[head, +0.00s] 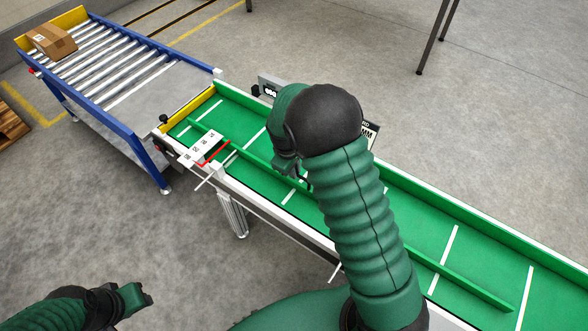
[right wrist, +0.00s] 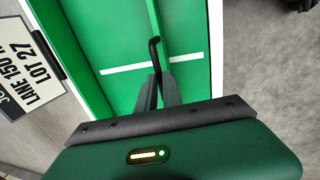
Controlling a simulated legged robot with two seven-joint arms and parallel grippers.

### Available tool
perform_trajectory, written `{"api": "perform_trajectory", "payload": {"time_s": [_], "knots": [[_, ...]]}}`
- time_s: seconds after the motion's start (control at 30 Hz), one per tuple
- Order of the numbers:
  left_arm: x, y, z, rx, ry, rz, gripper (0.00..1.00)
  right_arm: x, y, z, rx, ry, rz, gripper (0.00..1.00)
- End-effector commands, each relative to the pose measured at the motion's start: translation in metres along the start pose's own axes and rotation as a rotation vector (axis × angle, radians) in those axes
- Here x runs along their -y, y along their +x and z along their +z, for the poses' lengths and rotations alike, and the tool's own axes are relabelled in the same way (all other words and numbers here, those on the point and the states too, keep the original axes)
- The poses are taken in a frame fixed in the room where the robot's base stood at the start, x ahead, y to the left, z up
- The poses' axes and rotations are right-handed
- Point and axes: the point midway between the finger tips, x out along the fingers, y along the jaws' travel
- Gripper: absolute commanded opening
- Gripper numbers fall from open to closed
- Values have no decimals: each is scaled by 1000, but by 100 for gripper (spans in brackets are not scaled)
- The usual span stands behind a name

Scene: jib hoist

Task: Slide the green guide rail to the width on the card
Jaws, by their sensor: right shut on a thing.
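The green guide rail (head: 465,280) runs lengthwise along the green belt, partly hidden by my right arm; it also shows in the right wrist view (right wrist: 165,18). My right gripper (head: 303,184) is over the belt, shut on the black bent handle (right wrist: 154,46), with its fingers (right wrist: 159,92) around it. The card (head: 371,131) stands beyond the belt, mostly hidden in the head view. In the right wrist view the card (right wrist: 30,65) reads "LANE 150" and "LOT 27". A white scale (head: 201,146) with a red pointer (head: 215,153) sits at the near edge. My left gripper (head: 140,294) is low left, away from the conveyor.
A blue-framed roller conveyor (head: 120,60) with a cardboard box (head: 52,40) joins the belt's far left end. A dark device (head: 268,88) stands at the belt's far side. Dark posts (head: 435,40) stand at the top. The grey floor around is mostly clear.

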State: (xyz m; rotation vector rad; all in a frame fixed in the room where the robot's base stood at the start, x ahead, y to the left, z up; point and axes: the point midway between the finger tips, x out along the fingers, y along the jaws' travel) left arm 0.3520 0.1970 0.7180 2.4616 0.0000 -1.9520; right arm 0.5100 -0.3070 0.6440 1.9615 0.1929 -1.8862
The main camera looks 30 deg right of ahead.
Motion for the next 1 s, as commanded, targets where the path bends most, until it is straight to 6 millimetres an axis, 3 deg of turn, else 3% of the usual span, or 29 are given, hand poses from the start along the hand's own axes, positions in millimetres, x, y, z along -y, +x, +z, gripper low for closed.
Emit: {"api": "perform_trajectory", "payload": {"time_s": [0.2,0.5,0.77,0.8,0.93,1.0], "knots": [[0,-2,0,0,0,0,36,-2,0,1,4,1,-1,0],[0,-16,-4,0,0,0,36,-39,7,1,3,2,-1,0],[0,-15,-4,0,0,0,36,-39,9,1,3,0,-2,0],[0,-15,-3,0,0,0,36,-39,9,1,3,0,-2,15],[0,-15,-3,0,0,0,36,-39,9,1,2,0,-1,32],[0,-15,-4,0,0,0,36,-39,8,1,2,0,-1,32]]}}
